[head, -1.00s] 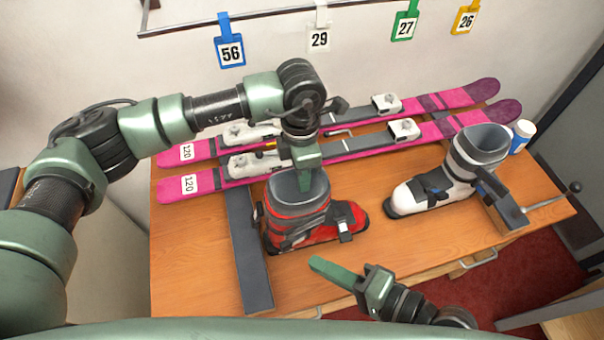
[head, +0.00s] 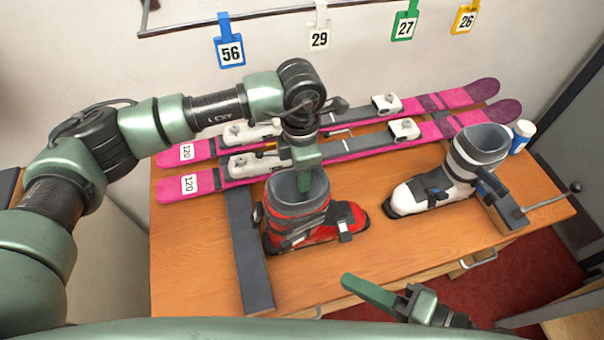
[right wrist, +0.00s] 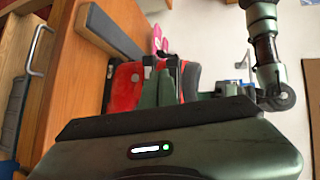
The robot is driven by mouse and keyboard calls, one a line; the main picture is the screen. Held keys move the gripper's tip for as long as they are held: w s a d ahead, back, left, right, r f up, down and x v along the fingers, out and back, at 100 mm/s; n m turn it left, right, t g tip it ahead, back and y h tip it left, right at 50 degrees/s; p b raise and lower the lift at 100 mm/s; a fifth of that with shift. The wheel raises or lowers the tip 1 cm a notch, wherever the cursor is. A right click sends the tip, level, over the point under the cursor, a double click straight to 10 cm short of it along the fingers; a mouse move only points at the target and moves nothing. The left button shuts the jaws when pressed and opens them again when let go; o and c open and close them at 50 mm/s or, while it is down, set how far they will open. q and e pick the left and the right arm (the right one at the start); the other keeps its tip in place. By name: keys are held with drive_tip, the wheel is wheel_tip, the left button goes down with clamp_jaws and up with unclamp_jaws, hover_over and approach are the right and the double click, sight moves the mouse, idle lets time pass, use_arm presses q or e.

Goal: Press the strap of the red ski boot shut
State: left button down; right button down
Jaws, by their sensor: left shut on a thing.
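The red ski boot (head: 283,209) stands upright on the bench with its toe to the right. Dark grey bands cross its cuff, and a grey buckle piece (head: 344,231) sits over the instep. I cannot tell whether the strap lies fully flat. My left gripper (head: 304,180) reaches down into the boot's top opening and is shut on the boot's cuff. My right gripper (head: 368,292) is off the bench's front edge, apart from the boot, with its fingers together and empty. The right wrist view shows the red boot (right wrist: 122,88) beyond those fingers, which hide part of it.
A white ski boot (head: 425,192) stands to the right beside a clamp with a lever (head: 510,212). Two pink skis (head: 350,152) lie across the back. A grey bar (head: 250,255) lies left of the red boot. The bench front right of the boot is clear.

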drive_tip(key=shift+v, duration=2.55)
drive_tip(key=shift+w, duration=0.1)
use_arm(q)
drive_tip(key=c, duration=1.3)
unclamp_jaws()
